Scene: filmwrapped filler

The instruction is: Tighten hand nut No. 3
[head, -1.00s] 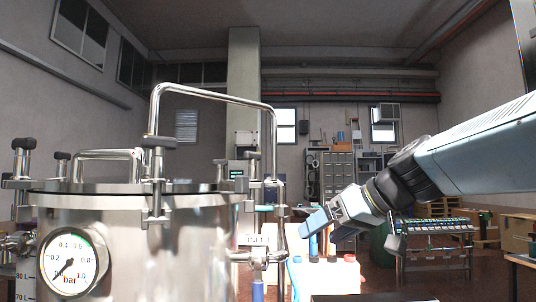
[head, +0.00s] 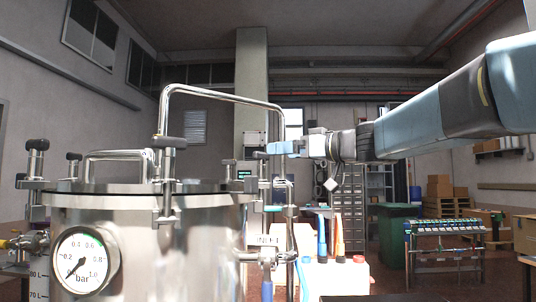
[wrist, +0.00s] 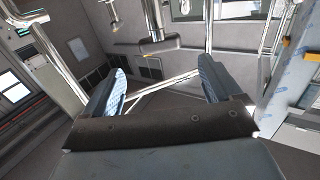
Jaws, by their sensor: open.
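The steel vessel (head: 150,240) stands at the left in the head view, its lid (head: 120,187) held by several clamps with black T-shaped hand nuts. One hand nut (head: 168,143) is at the front, one (head: 37,144) at the left, and one (head: 262,156) at the right rim. I see no numbers on them, so I cannot tell which is No. 3. My gripper (head: 276,148) is level, pointing left, close to the right-rim nut in the picture. In the wrist view its blue fingers (wrist: 163,78) are apart with nothing between them; a metal post with a dark end (wrist: 153,43) shows beyond.
A tall bent steel tube handle (head: 220,94) rises over the lid, near my gripper in the picture. A pressure gauge (head: 83,260) is on the vessel's front. A white container with tools (head: 330,278) stands right of the vessel. The floor further right is open before a bench (head: 445,228).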

